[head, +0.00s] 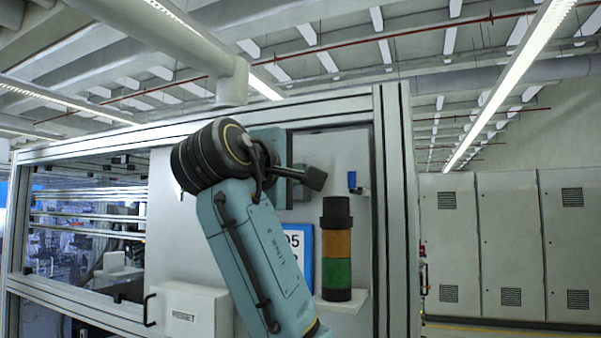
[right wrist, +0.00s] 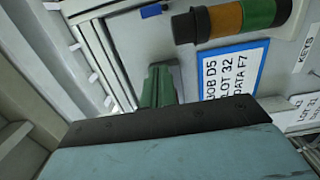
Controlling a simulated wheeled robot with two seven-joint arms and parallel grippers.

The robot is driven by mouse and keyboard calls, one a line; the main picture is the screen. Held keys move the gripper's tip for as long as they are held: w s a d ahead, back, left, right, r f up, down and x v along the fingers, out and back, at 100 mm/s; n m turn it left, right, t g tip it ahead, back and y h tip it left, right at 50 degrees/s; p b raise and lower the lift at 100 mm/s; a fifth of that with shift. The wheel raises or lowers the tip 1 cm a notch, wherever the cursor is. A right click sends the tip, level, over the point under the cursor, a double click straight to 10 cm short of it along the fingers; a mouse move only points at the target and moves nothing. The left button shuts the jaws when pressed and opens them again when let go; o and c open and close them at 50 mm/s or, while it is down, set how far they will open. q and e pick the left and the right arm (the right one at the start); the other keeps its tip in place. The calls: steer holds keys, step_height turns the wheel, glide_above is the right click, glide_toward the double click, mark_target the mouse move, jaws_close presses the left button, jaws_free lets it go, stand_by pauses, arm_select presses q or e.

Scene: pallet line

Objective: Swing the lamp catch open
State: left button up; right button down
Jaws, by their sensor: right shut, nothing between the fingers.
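The lamp catch, a small blue lever (head: 352,182), stands upright on a white bracket on the panel, above the signal lamp. The lamp (head: 337,245) has a black cap over orange and green sections and rests on a white shelf. In the right wrist view the blue catch (right wrist: 151,10) is at the top edge and the lamp (right wrist: 235,18) lies sideways at upper right. My right gripper (head: 314,178) is shut and empty, left of the catch and apart from it. Its closed fingers also show in the right wrist view (right wrist: 161,80). My left gripper is out of view.
A RESET box (head: 192,312) is at lower left. An aluminium frame post (head: 398,200) stands right of the lamp. Grey cabinets (head: 508,245) stand farther right.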

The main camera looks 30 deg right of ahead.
steer(key=w+d+p, duration=0.1)
steer(key=d+p, duration=0.2)
steer(key=d, duration=0.5)
steer(key=shift+w+d, duration=0.35)
steer(key=shift+d, duration=0.05)
